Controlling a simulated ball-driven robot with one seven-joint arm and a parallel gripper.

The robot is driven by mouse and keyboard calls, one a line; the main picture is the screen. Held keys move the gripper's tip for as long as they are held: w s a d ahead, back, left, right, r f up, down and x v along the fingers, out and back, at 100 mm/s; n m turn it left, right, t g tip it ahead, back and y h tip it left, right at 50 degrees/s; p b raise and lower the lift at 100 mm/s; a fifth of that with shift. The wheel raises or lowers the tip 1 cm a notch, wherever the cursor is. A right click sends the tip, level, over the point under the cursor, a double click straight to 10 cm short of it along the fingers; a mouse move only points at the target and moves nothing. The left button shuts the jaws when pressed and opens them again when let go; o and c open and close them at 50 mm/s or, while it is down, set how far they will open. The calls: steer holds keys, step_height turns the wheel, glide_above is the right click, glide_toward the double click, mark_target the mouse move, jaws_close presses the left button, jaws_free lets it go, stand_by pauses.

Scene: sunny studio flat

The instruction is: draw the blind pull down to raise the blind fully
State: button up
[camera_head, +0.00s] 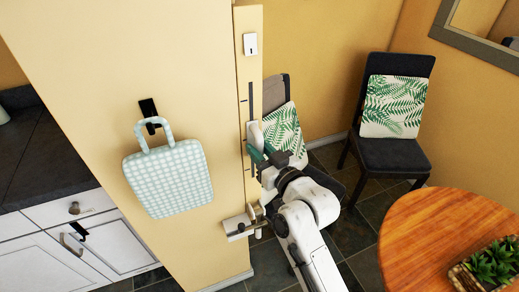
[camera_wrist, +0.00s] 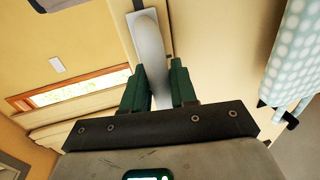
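The blind pull is a white, rounded handle (camera_head: 255,134) on a narrow vertical board (camera_head: 243,70) at the wall's edge. A dark slot shows above the handle, so it sits below the slot's top; the slot below is mostly hidden by my arm. My gripper (camera_head: 262,153) is at the handle. In the wrist view, the gripper's green fingers (camera_wrist: 159,85) lie on both sides of the white pull (camera_wrist: 150,45) and look closed on it. A window strip (camera_wrist: 75,95) with an orange-brown frame shows at left in the wrist view; the blind's height is unclear.
A checked bag (camera_head: 168,180) hangs on a black hook left of the board. A white switch plate (camera_head: 250,44) is above the slot. A pale bracket (camera_head: 238,226) projects below. Chairs with leaf cushions (camera_head: 394,106) and a round wooden table (camera_head: 425,240) stand to the right.

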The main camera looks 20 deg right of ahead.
jaws_close()
steer(key=shift+f, duration=0.1)
step_height(320, 180, down, 13)
steer(key=b, duration=1.1)
steer(key=shift+o, duration=1.6)
jaws_free()
steer(key=shift+o, duration=0.9)
steer(key=shift+r, duration=0.25)
steer(key=shift+s, duration=0.15)
